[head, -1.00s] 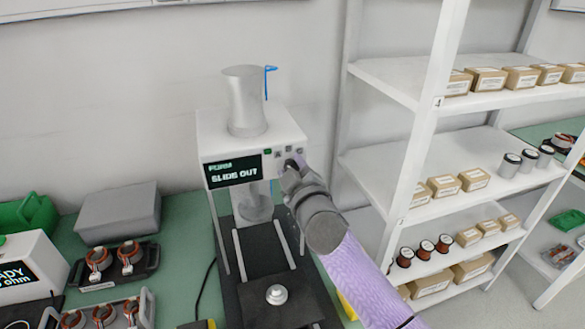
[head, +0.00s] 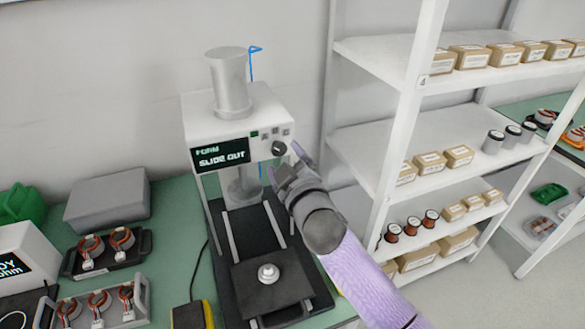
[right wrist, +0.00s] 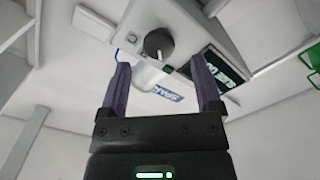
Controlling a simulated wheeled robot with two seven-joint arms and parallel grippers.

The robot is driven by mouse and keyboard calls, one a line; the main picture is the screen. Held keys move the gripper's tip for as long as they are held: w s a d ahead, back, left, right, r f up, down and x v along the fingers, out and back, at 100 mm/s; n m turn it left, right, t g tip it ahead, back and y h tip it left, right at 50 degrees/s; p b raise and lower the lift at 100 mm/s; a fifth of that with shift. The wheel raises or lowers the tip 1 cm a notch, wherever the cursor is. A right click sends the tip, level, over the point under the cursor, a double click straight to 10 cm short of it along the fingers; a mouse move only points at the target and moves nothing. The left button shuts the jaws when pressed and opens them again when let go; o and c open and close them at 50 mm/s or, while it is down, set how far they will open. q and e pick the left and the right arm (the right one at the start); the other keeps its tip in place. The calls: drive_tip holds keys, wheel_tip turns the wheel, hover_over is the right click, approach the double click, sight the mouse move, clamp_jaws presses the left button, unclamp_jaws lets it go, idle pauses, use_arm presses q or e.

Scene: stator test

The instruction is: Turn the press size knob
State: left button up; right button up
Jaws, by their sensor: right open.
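The press (head: 225,105) is a white machine with a grey cylinder on top and a dark display reading "FORM SLIDE OUT". Its black size knob (head: 279,148) sits on the front face, right of the display, below small buttons. In the right wrist view the knob (right wrist: 158,44) shows a light pointer mark and lies beyond the fingertips, between their lines. My right gripper (head: 287,165) is open and empty, just below and in front of the knob, apart from it. Its two fingers also show in the right wrist view (right wrist: 160,80). My left gripper is not in view.
The press slide (head: 270,290) stands out at the front with a round metal piece on it. A white shelf rack (head: 400,150) with boxes and spools stands close on the right. Trays with copper-wound stators (head: 108,262) and a grey box (head: 108,204) are on the left.

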drive_tip(key=v, duration=0.6)
drive_tip(key=shift+p, duration=0.35)
drive_tip(key=shift+s, duration=0.15)
